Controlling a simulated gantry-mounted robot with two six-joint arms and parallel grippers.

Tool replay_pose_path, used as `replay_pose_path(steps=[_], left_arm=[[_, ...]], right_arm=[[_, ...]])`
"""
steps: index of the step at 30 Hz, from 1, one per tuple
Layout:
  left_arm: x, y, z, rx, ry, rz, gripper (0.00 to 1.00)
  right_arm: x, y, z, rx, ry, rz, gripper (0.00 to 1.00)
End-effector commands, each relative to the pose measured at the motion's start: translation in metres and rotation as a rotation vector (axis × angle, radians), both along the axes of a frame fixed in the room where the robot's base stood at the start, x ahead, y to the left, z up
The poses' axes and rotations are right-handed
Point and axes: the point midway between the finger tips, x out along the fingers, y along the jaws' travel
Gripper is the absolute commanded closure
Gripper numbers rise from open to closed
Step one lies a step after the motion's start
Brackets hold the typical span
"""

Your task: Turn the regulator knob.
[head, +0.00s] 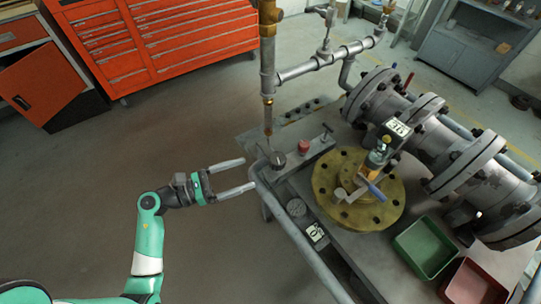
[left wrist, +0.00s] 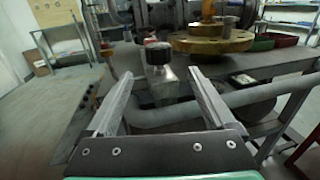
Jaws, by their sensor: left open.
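My left gripper (head: 249,173) is open and empty at the bench's left edge, fingers pointing right toward a small grey rounded knob (head: 277,160). A red knob (head: 304,146) stands just right of it. In the left wrist view, my left gripper (left wrist: 160,75) shows its two fingers apart, with a black-capped grey fitting (left wrist: 158,56) ahead between them and apart from both. I cannot tell for certain which of these is the regulator knob. My right gripper is not in view.
A grey rail (head: 295,235) runs along the near edge of the bench, close to my fingertips. A brass flange (head: 325,195) with a valve stands right, with grey pipes behind. Green (head: 427,246) and red (head: 474,284) trays sit at the front right. Floor left of the bench is clear.

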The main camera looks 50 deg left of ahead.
Motion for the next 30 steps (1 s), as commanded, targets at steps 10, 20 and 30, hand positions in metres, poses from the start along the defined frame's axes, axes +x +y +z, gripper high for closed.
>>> replay_pose_path(steps=[10,20,30], left_arm=[[0.052,-0.017,-0.002,0.003,-0.003,-0.007,0.12],[0.106,-0.032,0.000,0.000,-0.002,-0.002,0.12],[0.111,-0.033,0.001,0.000,-0.001,0.000,0.15]], right_arm=[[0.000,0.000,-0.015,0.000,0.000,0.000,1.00],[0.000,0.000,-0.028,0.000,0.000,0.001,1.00],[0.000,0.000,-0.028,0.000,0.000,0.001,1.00]])
